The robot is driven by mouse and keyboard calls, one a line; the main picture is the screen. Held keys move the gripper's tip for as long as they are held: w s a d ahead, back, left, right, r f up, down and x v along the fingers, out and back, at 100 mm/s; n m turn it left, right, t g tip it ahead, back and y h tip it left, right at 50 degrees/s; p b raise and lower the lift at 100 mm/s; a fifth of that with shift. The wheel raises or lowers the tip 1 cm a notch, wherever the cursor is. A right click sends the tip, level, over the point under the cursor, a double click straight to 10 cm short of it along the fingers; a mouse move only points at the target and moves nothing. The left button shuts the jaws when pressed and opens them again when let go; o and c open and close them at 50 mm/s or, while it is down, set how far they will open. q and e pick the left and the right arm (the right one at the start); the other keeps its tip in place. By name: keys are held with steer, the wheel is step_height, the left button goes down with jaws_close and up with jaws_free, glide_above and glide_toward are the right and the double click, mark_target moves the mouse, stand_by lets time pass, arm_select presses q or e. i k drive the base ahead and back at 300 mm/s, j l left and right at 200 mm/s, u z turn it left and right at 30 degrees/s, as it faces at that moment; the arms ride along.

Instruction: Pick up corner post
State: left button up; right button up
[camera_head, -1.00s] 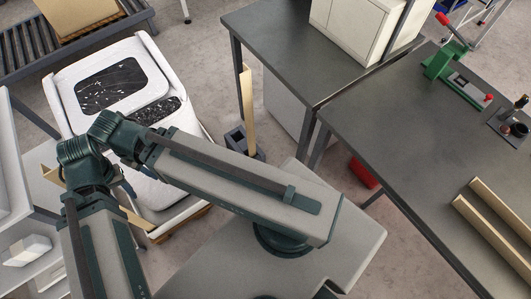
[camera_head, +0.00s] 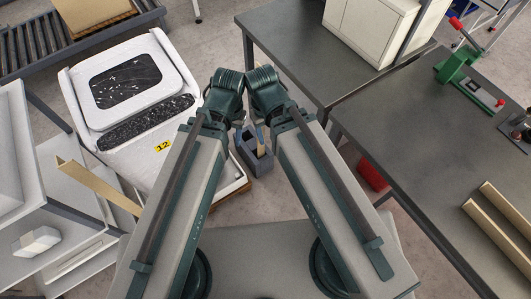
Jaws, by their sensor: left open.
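A tan corner post (camera_head: 261,147) stands upright in a dark grey holder (camera_head: 258,162) on the floor, largely hidden behind my right arm. Another corner post (camera_head: 96,184) lies slanting over the shelf unit at the left, its lower end beside my left arm. More corner posts (camera_head: 500,225) lie side by side on the right table. My left gripper is open and mostly hidden behind my folded arms, around the gap near the holder. Whether it touches the standing post cannot be told. My right gripper is hidden behind its arm links.
A white padded crate (camera_head: 178,135) marked 12 stands left of centre. A dark table (camera_head: 285,45) bears a white cabinet (camera_head: 372,28). The right table (camera_head: 420,130) holds a green clamp tool (camera_head: 462,72). A red box (camera_head: 372,176) is below it. A roller conveyor (camera_head: 30,58) is top left.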

mark_target(71, 168)
steer(key=u, duration=1.85)
